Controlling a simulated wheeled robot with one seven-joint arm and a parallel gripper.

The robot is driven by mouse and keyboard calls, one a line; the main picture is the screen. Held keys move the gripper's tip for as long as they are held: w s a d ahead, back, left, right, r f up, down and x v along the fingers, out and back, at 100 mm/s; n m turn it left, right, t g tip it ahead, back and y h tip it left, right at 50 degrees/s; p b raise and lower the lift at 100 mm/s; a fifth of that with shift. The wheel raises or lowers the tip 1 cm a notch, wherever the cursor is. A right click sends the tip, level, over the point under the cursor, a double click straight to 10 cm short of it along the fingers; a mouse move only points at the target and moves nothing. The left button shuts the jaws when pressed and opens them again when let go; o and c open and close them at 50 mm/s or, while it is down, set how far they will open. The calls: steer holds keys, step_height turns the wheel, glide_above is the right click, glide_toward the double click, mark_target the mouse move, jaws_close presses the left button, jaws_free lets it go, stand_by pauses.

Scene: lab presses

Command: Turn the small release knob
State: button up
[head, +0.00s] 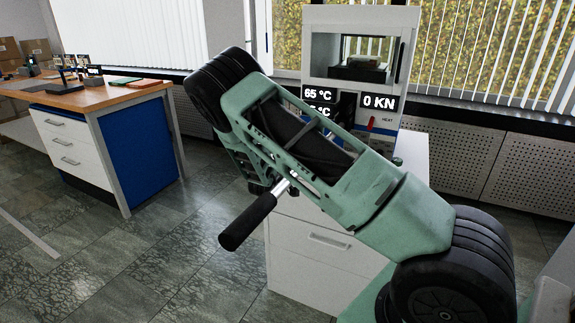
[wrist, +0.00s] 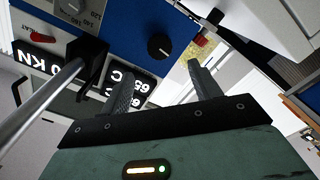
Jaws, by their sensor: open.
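In the wrist view a small round black knob (wrist: 160,47) sits on the blue front panel (wrist: 128,22) of the press, with a light mark on its face. It looks like the release knob, though no label on it is readable. My gripper (wrist: 164,70) is open and empty, its two dark fingers pointing at the panel. The knob shows just beyond and between the fingertips, apparently apart from them. In the head view the white press (head: 325,15) stands behind my green arm, which hides my gripper and most of the panel.
A metal lever (wrist: 38,108) runs into a black block (wrist: 90,58) close left of my fingers; its black handle (head: 248,221) sticks out in the head view. A red heat switch (wrist: 38,36) and grey dial (wrist: 75,8) are nearby. A wooden-topped desk (head: 100,92) stands left.

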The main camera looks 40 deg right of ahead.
steer(key=v, duration=0.8)
steer(key=shift+a, duration=0.1)
